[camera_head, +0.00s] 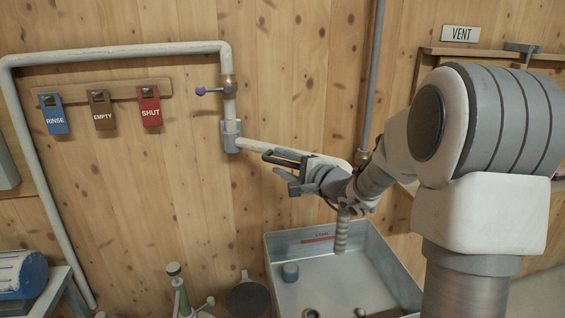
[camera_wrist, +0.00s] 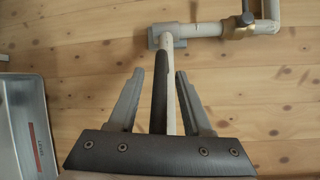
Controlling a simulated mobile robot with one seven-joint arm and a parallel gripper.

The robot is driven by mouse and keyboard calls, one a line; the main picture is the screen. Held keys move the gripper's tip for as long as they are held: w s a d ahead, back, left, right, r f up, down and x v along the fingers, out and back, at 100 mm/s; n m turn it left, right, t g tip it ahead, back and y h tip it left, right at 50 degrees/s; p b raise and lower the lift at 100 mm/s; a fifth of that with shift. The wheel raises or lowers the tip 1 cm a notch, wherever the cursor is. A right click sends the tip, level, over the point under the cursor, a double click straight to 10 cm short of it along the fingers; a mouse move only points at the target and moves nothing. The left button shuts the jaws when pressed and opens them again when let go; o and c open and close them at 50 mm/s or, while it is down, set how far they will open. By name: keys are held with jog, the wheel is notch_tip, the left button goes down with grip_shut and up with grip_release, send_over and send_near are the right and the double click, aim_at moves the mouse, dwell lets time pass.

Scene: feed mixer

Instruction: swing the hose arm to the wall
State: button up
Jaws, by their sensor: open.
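The hose arm (camera_head: 258,147) is a white pipe on a grey swivel joint (camera_head: 231,136) at the wooden wall. It slants out to the right, and a ribbed beige hose (camera_head: 342,232) hangs near its outer end. My gripper (camera_head: 277,166) is open, with one finger on each side of the pipe. In the wrist view, the hose arm (camera_wrist: 170,91) runs between the spread fingers of my gripper (camera_wrist: 160,75), with a dark strip along its left side. I cannot tell whether either finger touches it. My wrist partly hides the outer end.
A metal basin (camera_head: 285,244) stands below the hose. A purple-knobbed valve (camera_head: 227,86) sits above the swivel. RINSE (camera_head: 56,122), EMPTY (camera_head: 103,123) and SHUT (camera_head: 150,119) tags hang at left. A vertical grey pipe (camera_head: 374,75) runs behind my arm.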

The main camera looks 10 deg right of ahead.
grip_shut()
dwell(1.4)
